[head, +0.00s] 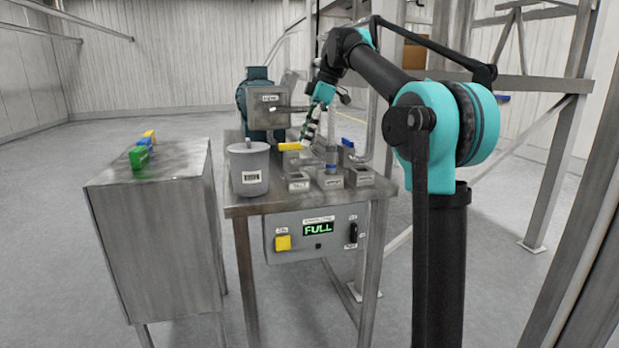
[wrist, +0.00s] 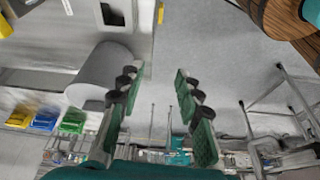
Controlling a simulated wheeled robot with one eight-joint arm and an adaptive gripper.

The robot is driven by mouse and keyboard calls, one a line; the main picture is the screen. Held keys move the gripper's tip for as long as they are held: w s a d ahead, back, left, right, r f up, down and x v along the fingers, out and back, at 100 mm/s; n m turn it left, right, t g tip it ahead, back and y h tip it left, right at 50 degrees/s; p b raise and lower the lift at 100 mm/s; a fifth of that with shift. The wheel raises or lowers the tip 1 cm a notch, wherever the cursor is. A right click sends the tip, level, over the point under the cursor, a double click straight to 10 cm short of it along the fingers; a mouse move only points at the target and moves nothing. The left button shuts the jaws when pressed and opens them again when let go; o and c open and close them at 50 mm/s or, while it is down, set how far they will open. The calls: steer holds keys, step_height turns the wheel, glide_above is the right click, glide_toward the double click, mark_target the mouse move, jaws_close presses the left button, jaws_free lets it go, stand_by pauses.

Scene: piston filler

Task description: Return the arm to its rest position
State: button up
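My gripper (head: 309,132) hangs from the teal and black arm above the back of the metal filler table (head: 240,208), pointing down. In the wrist view my gripper (wrist: 160,78) has its two green-padded fingers apart with nothing between them. A grey lidded canister (head: 249,172) stands at the table's left; a large grey cylinder (wrist: 103,73) lies left of the fingers in the wrist view. A yellow piece (head: 289,146) and a blue piece (head: 347,143) are close to the gripper.
A metal cabinet (head: 150,225) at left carries green (head: 139,158), blue (head: 144,142) and yellow pieces. The control box (head: 290,225) reads FULL and has a yellow button (head: 283,242). A teal machine (head: 256,95) stands behind the table. Steel frame posts (head: 565,145) rise at right.

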steer(key=s+d+f+m+t+h, duration=0.1)
steer(key=s+d+f+m, duration=0.15)
steer(key=f, duration=0.45)
steer(key=s+d+f+m+t, duration=0.1)
steer(key=s+d+f+m, duration=0.1)
steer(key=d+f+m, duration=0.3)
steer(key=s+d+f+m+h, duration=0.1)
steer(key=s+d+f+m, duration=0.15)
steer(key=f, duration=0.55)
steer(key=s+d+f+m+t+h, duration=0.1)
steer(key=s+d+f+m, duration=0.4)
steer(key=s+f, duration=0.5)
steer(key=s+d+f+m+t+h, duration=0.1)
steer(key=s+d+f+m, duration=0.4)
steer(key=s+f, duration=0.6)
step_height(320, 180, down, 2)
steer(key=shift+s+t, duration=0.3)
steer(key=shift+t, duration=0.2)
